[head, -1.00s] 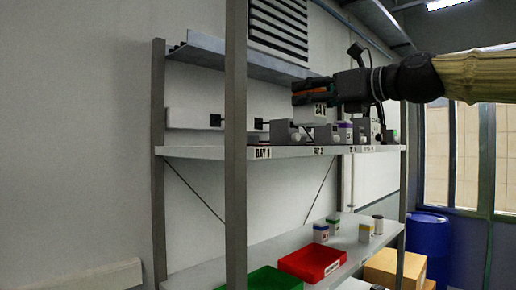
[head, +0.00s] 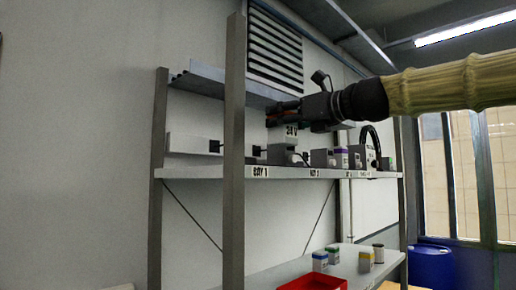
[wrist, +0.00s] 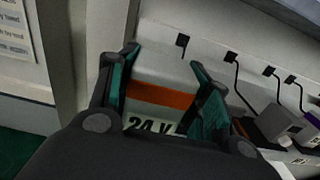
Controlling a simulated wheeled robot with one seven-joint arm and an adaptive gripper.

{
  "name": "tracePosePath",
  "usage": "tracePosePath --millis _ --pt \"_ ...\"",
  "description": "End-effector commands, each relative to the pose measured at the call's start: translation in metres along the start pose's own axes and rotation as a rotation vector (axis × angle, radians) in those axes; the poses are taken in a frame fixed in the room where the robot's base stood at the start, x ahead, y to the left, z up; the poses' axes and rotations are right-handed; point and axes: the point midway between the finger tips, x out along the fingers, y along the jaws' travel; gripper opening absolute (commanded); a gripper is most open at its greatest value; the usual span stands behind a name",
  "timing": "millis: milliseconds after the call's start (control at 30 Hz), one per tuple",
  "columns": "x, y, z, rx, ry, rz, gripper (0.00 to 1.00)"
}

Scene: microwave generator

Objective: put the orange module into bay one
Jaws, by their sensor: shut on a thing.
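My gripper (head: 276,113) is above the upper shelf, shut on the orange module. In the wrist view the module has a pale body, an orange band (wrist: 160,97) and a "24 V" label, and sits between the two green-lined fingers (wrist: 163,62). In the head view its "24 V" label (head: 291,131) shows below the fingers. The module hangs above the shelf, right of the "BAY 1" label (head: 260,171) and left of the "BAY 2" label (head: 314,171). The floor of bay one is largely hidden by the shelf edge and post.
A grey unit (head: 283,152) stands on the shelf below the module, with more boxes (head: 341,158) to its right. The front post (head: 234,150) rises left of bay one. A pale rail (wrist: 210,55) with black plugs and cables runs along the back. A grey ledge (head: 215,82) is above.

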Motion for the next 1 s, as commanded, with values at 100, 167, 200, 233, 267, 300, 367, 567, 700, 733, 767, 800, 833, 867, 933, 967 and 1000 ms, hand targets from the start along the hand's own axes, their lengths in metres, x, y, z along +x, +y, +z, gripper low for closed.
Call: tracePosePath --millis 100,167,200,233,267,300,367,567,700,733,767,800,833,867,933,967,1000 --pt "0.015 -0.001 -0.003 -0.002 -0.002 0.0 0.18" --pt "0.03 -0.002 -0.002 0.002 0.001 0.003 0.18" --pt "0.039 -0.003 -0.004 0.002 0.002 0.002 0.18" --pt "0.045 -0.003 -0.005 0.003 0.002 0.002 0.18" --pt "0.049 -0.004 -0.004 0.004 0.001 0.002 0.18" --pt "0.054 -0.004 -0.003 0.003 0.0 0.001 0.18" --pt "0.064 -0.004 -0.005 0.004 0.001 0.001 0.18" --pt "0.086 -0.003 -0.006 0.002 -0.001 0.001 0.18" --pt "0.093 -0.002 -0.008 0.001 -0.002 0.001 0.18" --pt "0.094 -0.002 -0.009 0.001 -0.001 0.001 0.18" --pt "0.094 -0.002 -0.011 0.002 -0.001 0.001 0.18" --pt "0.094 -0.003 -0.013 0.003 -0.001 0.002 0.18" --pt "0.094 -0.003 -0.016 0.004 0.0 0.003 0.18" --pt "0.094 -0.003 -0.019 0.006 0.001 0.003 0.18" --pt "0.093 -0.003 -0.026 0.006 0.0 0.002 0.18" --pt "0.093 -0.003 -0.029 0.006 0.0 0.002 0.18" --pt "0.093 -0.004 -0.033 0.006 0.0 0.001 0.18"
